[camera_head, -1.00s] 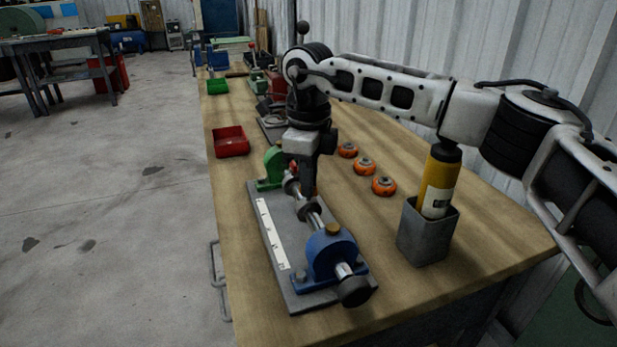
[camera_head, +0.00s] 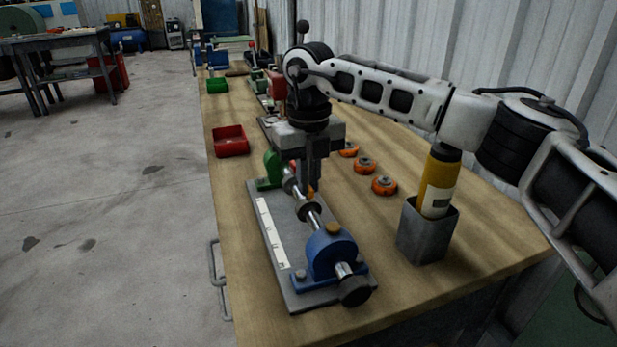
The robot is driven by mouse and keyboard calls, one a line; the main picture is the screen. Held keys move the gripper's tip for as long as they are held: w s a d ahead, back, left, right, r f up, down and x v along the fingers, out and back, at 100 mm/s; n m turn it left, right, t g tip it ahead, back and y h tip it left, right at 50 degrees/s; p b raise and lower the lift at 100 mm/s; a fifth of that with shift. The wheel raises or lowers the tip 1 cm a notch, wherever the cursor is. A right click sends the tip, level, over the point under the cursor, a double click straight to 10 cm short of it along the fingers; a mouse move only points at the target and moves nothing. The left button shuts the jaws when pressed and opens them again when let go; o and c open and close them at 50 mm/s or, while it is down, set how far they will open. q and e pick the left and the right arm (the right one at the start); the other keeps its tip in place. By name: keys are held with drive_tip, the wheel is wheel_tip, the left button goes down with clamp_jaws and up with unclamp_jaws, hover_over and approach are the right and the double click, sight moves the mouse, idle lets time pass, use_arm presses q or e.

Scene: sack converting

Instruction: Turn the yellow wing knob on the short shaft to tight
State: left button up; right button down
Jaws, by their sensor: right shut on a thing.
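The short shaft (camera_head: 314,218) runs between a green bearing block (camera_head: 271,167) and a blue bearing block (camera_head: 331,253) on a grey base plate (camera_head: 289,258). My right gripper (camera_head: 309,188) points down over the shaft, nearer the green block. It is shut on the yellow wing knob (camera_head: 311,194), of which only a small yellow-orange bit shows at the fingertips. The fingers hide the rest of the knob. My left gripper is not in view.
Several orange round parts (camera_head: 384,186) lie right of the fixture. A grey square holder (camera_head: 425,240) with a yellow and black tube (camera_head: 438,180) stands at the right. A red tray (camera_head: 230,141) lies at the left edge of the wooden bench (camera_head: 240,205).

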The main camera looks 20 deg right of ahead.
drive_tip(key=shift+m, duration=0.6)
drive_tip(key=c, duration=1.5)
unclamp_jaws()
drive_tip(key=shift+c, duration=0.2)
drive_tip(key=shift+r, duration=0.15)
wheel_tip(320, 180, up, 16)
